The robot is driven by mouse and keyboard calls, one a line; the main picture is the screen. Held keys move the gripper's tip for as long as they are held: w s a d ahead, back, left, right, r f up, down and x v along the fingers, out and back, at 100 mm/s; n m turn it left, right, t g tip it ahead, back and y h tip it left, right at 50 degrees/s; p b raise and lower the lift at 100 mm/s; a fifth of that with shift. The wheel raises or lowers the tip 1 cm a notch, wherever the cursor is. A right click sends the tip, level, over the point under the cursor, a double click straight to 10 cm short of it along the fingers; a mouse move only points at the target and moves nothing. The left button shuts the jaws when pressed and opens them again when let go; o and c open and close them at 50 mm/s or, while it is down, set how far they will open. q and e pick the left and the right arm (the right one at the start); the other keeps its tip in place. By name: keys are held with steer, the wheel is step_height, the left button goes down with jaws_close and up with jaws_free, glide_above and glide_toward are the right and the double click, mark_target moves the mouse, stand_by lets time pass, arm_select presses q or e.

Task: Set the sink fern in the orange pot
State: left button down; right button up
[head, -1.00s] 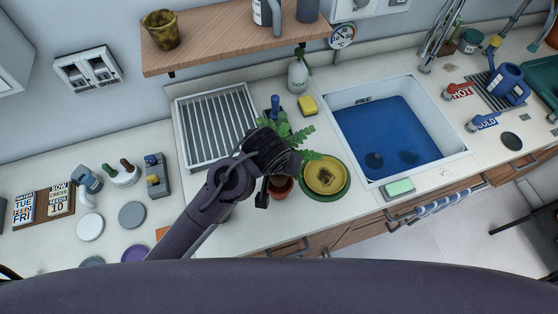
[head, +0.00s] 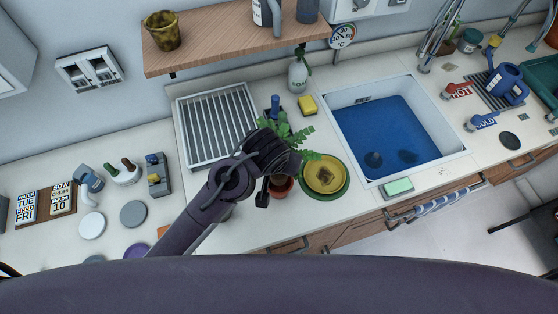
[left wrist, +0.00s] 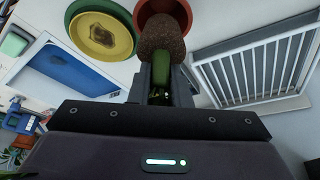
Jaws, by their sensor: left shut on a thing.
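The fern (head: 297,133) has green leaves that show beside my left gripper (head: 279,171) in the head view. In the left wrist view, my left gripper (left wrist: 160,92) is shut on its thick green stem (left wrist: 162,70). The fern's brown root ball (left wrist: 162,42) hangs beyond the fingertips. The orange pot (head: 281,188) stands on the counter just below the gripper. In the left wrist view, the root ball overlaps the rim of the orange pot (left wrist: 180,10); I cannot tell whether it is inside. My right gripper is not in view.
A yellow bowl on a green plate (head: 325,193) is close to the right of the pot. A drying rack (head: 215,125) is at the back left, and the water-filled sink (head: 393,130) is to the right. A wooden shelf (head: 235,42) hangs above the counter.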

mark_target(279, 177)
arm_select(q)
steer(key=shift+f+b, duration=1.65)
steer(key=shift+f, duration=2.05)
steer(key=c, duration=1.3)
jaws_free()
steer(key=shift+o, duration=0.5)
steer(key=shift+r, duration=0.1)
